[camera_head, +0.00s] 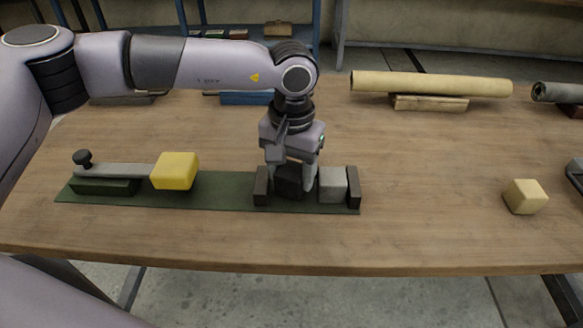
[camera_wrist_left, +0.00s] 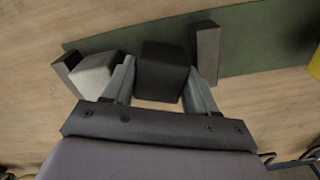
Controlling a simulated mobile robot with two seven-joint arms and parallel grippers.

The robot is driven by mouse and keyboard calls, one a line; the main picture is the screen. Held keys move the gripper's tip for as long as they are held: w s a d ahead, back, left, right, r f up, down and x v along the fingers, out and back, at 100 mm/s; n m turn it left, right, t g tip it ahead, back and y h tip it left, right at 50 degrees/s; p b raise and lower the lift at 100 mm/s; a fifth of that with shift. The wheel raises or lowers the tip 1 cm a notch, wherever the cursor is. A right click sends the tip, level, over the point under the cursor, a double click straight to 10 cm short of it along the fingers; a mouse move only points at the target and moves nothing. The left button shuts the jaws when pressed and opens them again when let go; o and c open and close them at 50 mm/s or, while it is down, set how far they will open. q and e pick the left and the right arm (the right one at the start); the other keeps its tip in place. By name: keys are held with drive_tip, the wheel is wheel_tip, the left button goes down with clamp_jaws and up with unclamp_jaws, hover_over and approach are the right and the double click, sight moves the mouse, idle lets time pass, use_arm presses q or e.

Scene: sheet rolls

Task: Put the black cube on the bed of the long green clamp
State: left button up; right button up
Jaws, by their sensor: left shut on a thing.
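The long green clamp has a flat green base (camera_head: 225,195), a grey bar with a dark knob (camera_head: 82,158) at its left end and two dark upright blocks (camera_head: 261,186) (camera_head: 353,187) at its right end. My left gripper (camera_head: 290,184) points down between these uprights, shut on the black cube (camera_head: 289,178). The cube also shows between the fingers in the left wrist view (camera_wrist_left: 162,70). It is low over the bed; I cannot tell whether it touches. A grey cube (camera_head: 333,183) sits beside it, against the right upright. My right gripper is not in view.
A yellow cube (camera_head: 175,170) is at the bar's right end. A cream cube (camera_head: 525,196) stands on the right of the wooden table (camera_head: 430,215). A tan roll (camera_head: 430,84) lies on a wooden block at the back. The table between clamp and cream cube is clear.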

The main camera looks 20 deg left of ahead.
use_arm(q)
drive_tip(key=shift+f+b, duration=0.45)
drive_tip(key=shift+f, duration=0.1)
drive_tip(key=o, duration=1.3)
